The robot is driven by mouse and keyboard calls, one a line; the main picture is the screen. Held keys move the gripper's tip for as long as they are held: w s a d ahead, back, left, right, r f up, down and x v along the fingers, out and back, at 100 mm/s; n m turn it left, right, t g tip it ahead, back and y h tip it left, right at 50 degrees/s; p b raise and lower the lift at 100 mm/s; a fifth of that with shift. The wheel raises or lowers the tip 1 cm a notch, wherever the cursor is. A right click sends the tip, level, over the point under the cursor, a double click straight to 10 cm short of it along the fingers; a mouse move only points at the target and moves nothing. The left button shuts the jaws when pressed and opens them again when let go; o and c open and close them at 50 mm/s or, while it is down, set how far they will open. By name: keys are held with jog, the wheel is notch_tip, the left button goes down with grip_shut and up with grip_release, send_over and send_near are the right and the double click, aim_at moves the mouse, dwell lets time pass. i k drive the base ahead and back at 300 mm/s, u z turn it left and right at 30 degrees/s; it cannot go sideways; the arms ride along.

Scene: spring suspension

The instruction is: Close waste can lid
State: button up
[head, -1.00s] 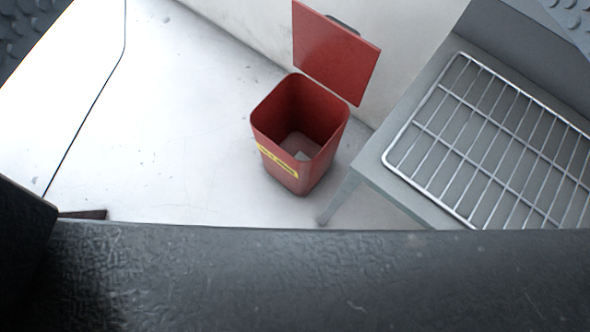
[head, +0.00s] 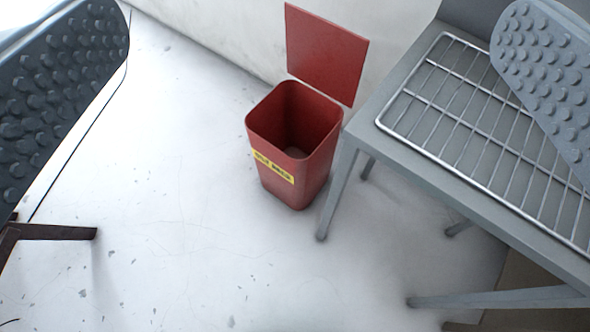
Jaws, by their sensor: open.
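The red waste can (head: 290,155) stands upright on the pale floor by the wall, with a yellow label on its front. Its red lid (head: 325,52) is open, raised upright behind the can's mouth near the wall. My gripper (head: 310,100) is open, its two studded grey fingers wide apart at the left and right edges of the head view. The can and lid show in the gap between the fingers, and neither finger appears to touch them. The right finger overlaps the rack in the picture.
A grey metal table (head: 362,130) with a wire rack (head: 450,95) on it stands close to the can's right. A dark brown piece (head: 55,232) shows at the left edge. The floor (head: 200,240) left of and in front of the can is mostly clear.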

aim_at(329, 57)
jog(key=u, duration=0.05)
jog(key=k, duration=0.65)
jog(key=z, duration=0.4)
jog(key=i, duration=1.7)
jog(key=u, duration=0.35)
